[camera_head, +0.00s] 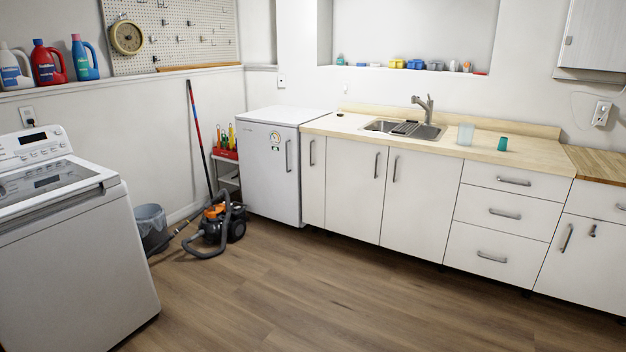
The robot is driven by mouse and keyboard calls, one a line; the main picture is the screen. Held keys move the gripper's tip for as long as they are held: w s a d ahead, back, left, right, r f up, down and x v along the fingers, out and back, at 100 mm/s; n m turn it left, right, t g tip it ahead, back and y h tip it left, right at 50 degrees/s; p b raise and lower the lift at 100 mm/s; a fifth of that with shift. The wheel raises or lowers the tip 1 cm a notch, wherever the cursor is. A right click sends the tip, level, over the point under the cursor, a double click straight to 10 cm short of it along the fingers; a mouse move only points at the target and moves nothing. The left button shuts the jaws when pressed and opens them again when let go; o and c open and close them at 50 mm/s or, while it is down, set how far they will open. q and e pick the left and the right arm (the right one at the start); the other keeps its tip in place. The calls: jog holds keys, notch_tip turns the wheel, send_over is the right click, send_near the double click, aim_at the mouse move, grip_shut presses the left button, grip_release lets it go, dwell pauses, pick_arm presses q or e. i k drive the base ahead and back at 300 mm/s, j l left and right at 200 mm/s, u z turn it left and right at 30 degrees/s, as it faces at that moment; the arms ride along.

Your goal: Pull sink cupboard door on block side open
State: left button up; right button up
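Two white cupboard doors stand below the sink (378,126), both shut. The left sink door (350,195) has an upright metal handle (376,165) near its right edge. The right sink door (425,205) has an upright handle (395,168) near its left edge, so the two handles are close together. A wood-block worktop (600,163) lies to the right, past a stack of drawers. Small blue and yellow block-like items (414,64) sit on the ledge above the sink. Neither of my grippers is in view.
A white fridge (262,185) and a narrow door (313,185) stand left of the sink doors; drawers (508,215) stand right. A vacuum (217,222) and bin (150,222) are on the floor. A washer (70,260) fills the left. Floor before the cupboards is clear.

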aim_at(421, 190)
jog(key=i, duration=2.25)
